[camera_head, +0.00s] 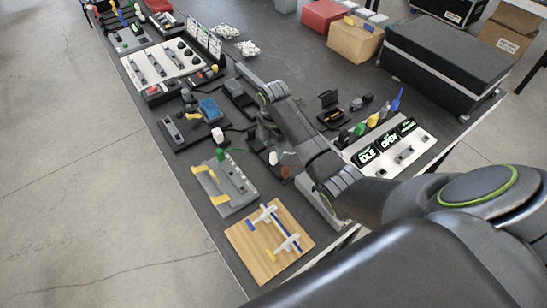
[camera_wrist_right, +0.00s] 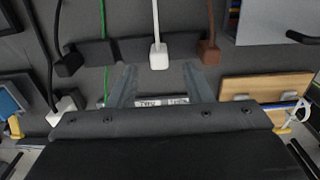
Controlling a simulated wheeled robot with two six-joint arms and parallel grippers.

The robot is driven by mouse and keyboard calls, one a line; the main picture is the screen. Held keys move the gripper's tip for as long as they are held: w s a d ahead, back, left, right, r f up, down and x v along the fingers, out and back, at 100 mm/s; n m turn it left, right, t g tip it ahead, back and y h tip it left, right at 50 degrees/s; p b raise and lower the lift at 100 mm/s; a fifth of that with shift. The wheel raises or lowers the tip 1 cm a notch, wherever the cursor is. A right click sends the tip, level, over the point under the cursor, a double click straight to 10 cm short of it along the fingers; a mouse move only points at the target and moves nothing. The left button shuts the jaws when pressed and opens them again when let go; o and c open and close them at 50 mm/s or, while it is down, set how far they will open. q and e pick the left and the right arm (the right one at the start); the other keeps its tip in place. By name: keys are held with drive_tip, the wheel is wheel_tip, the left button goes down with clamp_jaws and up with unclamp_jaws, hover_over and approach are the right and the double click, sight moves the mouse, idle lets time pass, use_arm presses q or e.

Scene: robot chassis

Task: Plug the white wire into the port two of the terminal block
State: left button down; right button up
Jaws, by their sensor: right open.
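In the right wrist view, the white plug (camera_wrist_right: 159,56) is on its white wire, just beyond my right gripper (camera_wrist_right: 160,82). The two fingers are spread apart with nothing between them. The plug also shows in the head view (camera_head: 273,158), close to the right gripper (camera_head: 266,134), which the arm partly hides. A pale label reading "TWO" (camera_wrist_right: 148,103) shows between the finger bases; a neighbouring label is unreadable. The grey block with yellow handles (camera_head: 236,186) stands nearby; I cannot tell which port is which. My left gripper is not in view.
A brown plug (camera_wrist_right: 208,52) stands beside the white one. A green wire (camera_wrist_right: 104,45) and a black plug (camera_wrist_right: 68,62) lie to the left. A wooden board (camera_head: 262,255) sits at the table's near edge. The "IDLE/OPEN" panel (camera_head: 405,155) is to the right.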

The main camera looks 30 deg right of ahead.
sight(273, 160)
drive_tip(key=shift+f, duration=1.3)
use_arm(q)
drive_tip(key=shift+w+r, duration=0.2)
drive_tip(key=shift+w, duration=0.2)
use_arm(e)
drive_tip(key=shift+c, duration=0.4)
clamp_jaws()
drive_tip(key=shift+w+r, duration=0.1)
